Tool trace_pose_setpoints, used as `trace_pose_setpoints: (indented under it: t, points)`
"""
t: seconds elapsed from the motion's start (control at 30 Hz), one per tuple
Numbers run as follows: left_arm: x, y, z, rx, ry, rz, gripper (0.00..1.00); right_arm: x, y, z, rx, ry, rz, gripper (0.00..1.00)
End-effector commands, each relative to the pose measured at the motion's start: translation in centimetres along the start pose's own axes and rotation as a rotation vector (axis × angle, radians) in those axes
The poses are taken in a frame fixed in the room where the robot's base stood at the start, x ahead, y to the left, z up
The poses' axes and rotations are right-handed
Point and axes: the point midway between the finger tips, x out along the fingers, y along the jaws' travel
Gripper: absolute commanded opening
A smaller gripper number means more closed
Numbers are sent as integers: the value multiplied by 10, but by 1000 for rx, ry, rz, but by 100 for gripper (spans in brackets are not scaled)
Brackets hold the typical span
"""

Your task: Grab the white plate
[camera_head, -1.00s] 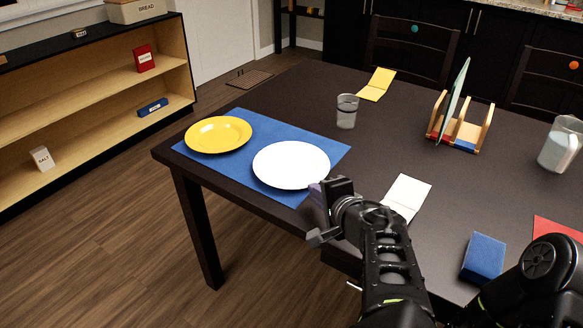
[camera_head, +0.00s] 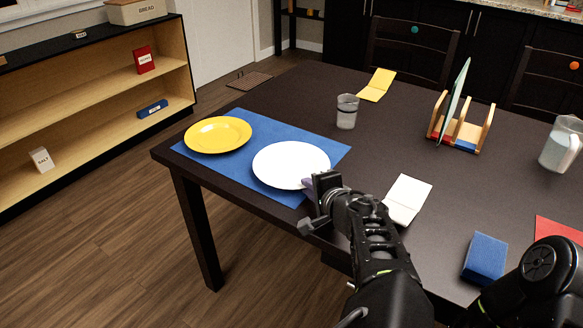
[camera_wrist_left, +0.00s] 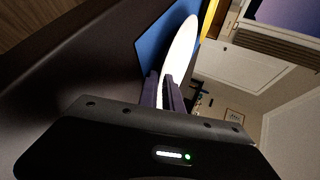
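The round white plate (camera_head: 291,163) lies flat on the right part of the blue placemat (camera_head: 232,185). My left gripper (camera_head: 307,187) is at the plate's near right rim, low over the table. In the left wrist view, its two purple fingers (camera_wrist_left: 162,90) stand close together, one on each side of the rim of the white plate (camera_wrist_left: 180,48). A narrow strip of white shows between them; I cannot tell if they press on it. My right gripper is out of view; only a dark arm part shows at the lower right.
A yellow plate (camera_head: 217,135) lies left of the white one. A glass (camera_head: 346,112), white notepad (camera_head: 407,199), blue block (camera_head: 485,258), plate rack (camera_head: 462,132) and pitcher (camera_head: 560,146) stand on the dark table. Its middle is mostly clear.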

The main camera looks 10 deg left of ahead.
Motion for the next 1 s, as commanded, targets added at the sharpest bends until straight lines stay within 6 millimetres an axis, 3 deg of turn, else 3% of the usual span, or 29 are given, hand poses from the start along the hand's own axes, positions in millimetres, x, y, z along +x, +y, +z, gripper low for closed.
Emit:
trace_pose_setpoints:
  t: [0.1, 0.23, 1.0]
  points:
    - [0, 0, 0, 0, 0, 0, 9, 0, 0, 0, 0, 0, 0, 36]
    - [0, 0, 0, 0, 0, 0, 0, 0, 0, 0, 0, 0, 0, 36]
    - [0, 0, 0, -1, 0, 1, 0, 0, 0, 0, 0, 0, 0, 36]
